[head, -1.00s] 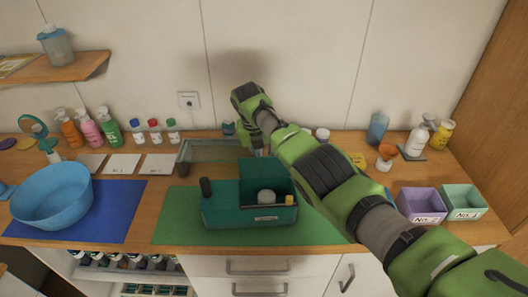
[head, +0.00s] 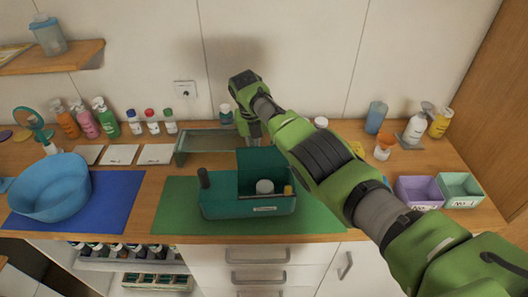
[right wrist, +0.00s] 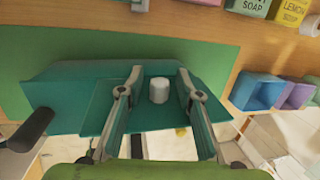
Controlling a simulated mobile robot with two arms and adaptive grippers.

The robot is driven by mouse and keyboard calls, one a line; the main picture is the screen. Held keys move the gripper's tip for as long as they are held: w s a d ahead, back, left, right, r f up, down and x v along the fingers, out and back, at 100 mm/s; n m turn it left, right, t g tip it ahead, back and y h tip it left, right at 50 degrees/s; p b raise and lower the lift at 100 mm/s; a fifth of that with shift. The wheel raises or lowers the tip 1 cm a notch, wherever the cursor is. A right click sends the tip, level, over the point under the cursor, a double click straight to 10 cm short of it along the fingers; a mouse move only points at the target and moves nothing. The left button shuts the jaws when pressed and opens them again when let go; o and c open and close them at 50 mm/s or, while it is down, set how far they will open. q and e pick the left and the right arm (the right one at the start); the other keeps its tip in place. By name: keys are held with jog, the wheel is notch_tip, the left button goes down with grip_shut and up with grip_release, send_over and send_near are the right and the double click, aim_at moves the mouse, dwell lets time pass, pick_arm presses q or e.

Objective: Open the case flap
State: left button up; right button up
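The teal case (head: 222,209) stands on the green mat (head: 325,222), with a black knob (head: 204,177) at its left. Its flap (head: 260,168) stands raised, leaving the right compartment open. A white round jar (head: 265,186) and a small yellow item (head: 288,190) show inside. My right gripper (head: 250,138) is behind the flap in the head view, its fingertips partly hidden. In the right wrist view its two fingers (right wrist: 158,75) are apart, with the white jar visible between them and nothing gripped. Contact with the flap is unclear. My left gripper is not in view.
A blue bowl (head: 48,190) stands on a blue mat at left. Purple (head: 418,193) and mint (head: 460,190) bins stand at right. Bottles line the wall. My right arm crosses the counter's right side.

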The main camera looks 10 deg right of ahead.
jog(key=v, duration=1.2)
jog(key=shift+f, duration=0.15)
